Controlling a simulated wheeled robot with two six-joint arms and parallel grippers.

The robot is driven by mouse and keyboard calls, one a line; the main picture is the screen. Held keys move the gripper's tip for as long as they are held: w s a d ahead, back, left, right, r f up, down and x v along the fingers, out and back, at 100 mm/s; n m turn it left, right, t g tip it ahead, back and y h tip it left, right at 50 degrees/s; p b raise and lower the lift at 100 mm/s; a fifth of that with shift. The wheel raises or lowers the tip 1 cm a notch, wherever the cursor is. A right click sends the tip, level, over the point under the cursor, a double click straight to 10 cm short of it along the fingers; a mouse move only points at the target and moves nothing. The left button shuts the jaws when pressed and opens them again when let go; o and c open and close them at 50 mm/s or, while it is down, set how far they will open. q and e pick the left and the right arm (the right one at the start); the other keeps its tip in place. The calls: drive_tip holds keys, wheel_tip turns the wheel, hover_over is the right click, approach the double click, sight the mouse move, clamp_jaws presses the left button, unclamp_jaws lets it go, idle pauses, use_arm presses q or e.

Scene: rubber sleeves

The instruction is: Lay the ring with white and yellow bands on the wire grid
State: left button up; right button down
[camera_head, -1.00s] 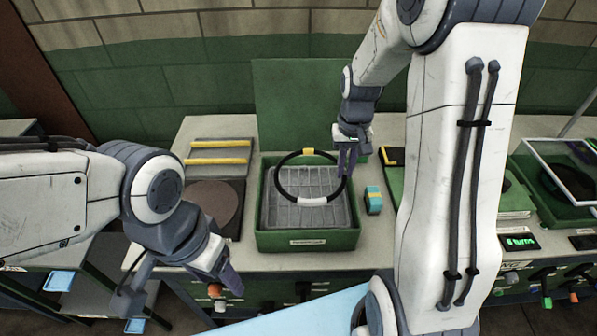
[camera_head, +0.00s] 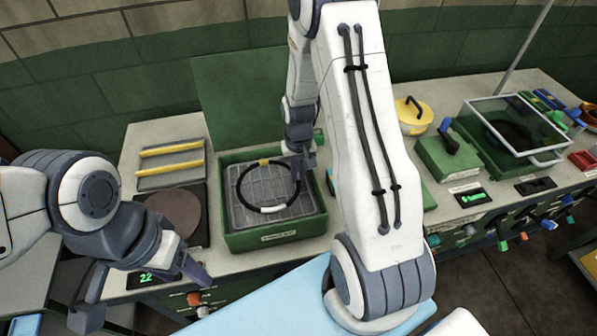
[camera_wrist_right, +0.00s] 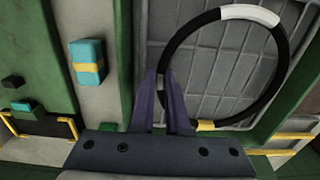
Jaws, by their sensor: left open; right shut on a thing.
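The black ring (camera_head: 240,190) has a white band (camera_head: 272,209) at its front and a yellow band (camera_head: 264,162) at its back. It is over the grey wire grid (camera_head: 265,182) inside a green open box (camera_head: 262,239). I cannot tell whether it touches the grid. My right gripper (camera_head: 299,172) is shut on the ring's right side.
A grey tray with two yellow bars (camera_head: 170,165) and a brown disc (camera_head: 174,209) lie left of the box. The green lid (camera_head: 236,90) stands up behind it. A teal block with a yellow band (camera_wrist_right: 89,65) is beside the box. A glass-topped green case (camera_head: 512,130) is at right.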

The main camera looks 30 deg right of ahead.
drive_tip(key=shift+f, duration=0.1)
drive_tip(key=c, duration=0.9)
unclamp_jaws()
